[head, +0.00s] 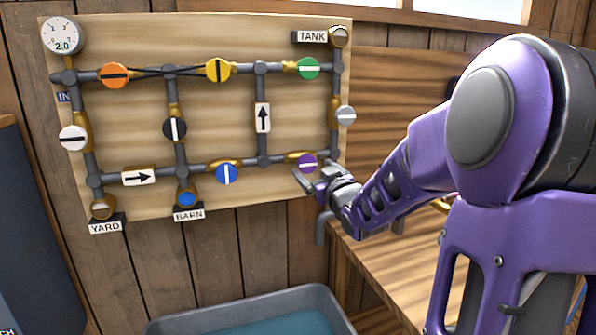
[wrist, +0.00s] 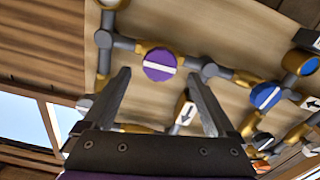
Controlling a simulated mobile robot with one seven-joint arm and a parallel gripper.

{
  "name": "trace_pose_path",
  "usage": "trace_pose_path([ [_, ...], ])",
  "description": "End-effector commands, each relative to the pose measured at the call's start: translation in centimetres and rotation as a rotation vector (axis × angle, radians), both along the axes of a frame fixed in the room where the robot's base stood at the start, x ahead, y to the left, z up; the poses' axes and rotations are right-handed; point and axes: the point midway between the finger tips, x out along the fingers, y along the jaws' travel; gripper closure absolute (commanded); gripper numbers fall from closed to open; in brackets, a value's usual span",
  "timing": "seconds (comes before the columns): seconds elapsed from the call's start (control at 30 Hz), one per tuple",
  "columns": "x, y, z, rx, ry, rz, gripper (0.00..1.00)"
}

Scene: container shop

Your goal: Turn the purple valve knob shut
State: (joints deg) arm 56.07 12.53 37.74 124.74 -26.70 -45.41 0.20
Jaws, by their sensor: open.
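The purple valve knob (head: 307,162) is round with a white bar across its face. It sits on the lower pipe run at the right of the board, and its bar lies roughly along the pipe. It also shows in the wrist view (wrist: 160,58), just beyond and between my fingertips. My gripper (head: 316,180) is open and empty, in front of and slightly below the knob. In the wrist view my gripper (wrist: 158,75) has one finger to each side of the knob, with no contact visible.
A blue knob (head: 227,174) is left of the purple one; a grey-white knob (head: 345,115) and a green knob (head: 308,68) are above. A gauge (head: 61,36) is at the board's top left. A water trough (head: 250,308) stands below, a wooden bench (head: 385,262) at right.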

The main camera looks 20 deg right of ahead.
Motion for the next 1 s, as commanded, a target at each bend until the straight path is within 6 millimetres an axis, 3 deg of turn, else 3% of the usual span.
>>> trace_pose_path([
  [0.1, 2.3, 0.0, -0.2, 0.003, -0.002, 0.001, 0.09],
  [0.3, 4.5, 0.0, -0.1, 0.001, 0.0, 0.001, 0.09],
  [0.67, 5.1, 0.0, 0.0, 0.0, 0.001, -0.001, 0.09],
  [1.0, 5.1, 0.0, 0.0, 0.0, 0.0, -0.001, 0.66],
])
